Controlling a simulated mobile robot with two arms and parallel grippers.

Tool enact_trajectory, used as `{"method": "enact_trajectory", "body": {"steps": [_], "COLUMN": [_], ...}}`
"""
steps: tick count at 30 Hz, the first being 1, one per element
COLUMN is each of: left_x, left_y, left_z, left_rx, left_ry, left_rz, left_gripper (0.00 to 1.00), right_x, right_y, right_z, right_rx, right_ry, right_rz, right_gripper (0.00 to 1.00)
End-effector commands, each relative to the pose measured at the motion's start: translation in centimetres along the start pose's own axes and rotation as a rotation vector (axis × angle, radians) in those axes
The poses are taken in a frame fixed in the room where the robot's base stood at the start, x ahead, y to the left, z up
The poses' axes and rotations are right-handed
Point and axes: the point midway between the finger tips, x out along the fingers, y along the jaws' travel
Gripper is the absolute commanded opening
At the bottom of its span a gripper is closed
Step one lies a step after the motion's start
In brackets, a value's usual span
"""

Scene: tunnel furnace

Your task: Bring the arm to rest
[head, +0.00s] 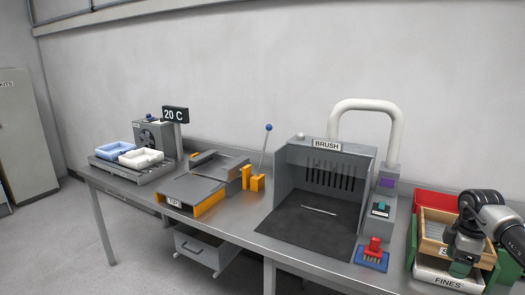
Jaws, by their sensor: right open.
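My right arm comes in at the right edge. Its gripper (462,266) points down over the wooden sieve box (433,236) and the white tray labelled FINES (446,280). The gripper is open. I cannot make out anything between its fingers, and the arm hides part of the box and its label. My left gripper is not in view.
A grey BRUSH booth (325,190) with a white hose stands mid-bench. A red brush (374,246) lies on a blue pad beside it. Red and green bins surround the sieve box. Further left are the orange-edged furnace (208,200) and two trays (141,158).

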Motion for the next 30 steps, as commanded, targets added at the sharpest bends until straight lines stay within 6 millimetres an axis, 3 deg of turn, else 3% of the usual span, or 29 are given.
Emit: {"method": "enact_trajectory", "body": {"steps": [10, 17, 20, 25, 27, 30], "left_x": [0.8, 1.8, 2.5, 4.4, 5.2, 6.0], "left_y": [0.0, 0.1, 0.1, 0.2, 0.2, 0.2], "left_z": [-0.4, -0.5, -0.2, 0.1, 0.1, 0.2], "left_rx": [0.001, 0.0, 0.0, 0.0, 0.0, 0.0], "left_ry": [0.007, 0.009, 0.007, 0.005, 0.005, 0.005], "left_rz": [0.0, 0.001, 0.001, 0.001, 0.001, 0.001], "left_gripper": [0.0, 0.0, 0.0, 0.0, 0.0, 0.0], "right_x": [5.5, 12.2, 16.4, 27.5, 32.4, 39.0], "right_y": [-1.1, -3.2, -4.8, -9.6, -11.6, -14.5], "right_z": [-4.2, -9.2, -12.1, -17.1, -17.5, -16.1], "right_rx": [-0.142, -0.268, -0.31, -0.231, -0.11, 0.085], "right_ry": [0.182, 0.431, 0.596, 0.969, 1.06, 1.069], "right_rz": [-0.031, -0.041, -0.024, 0.108, 0.207, 0.329], "right_gripper": [0.64, 0.64, 0.64, 0.64, 0.64, 0.64]}}
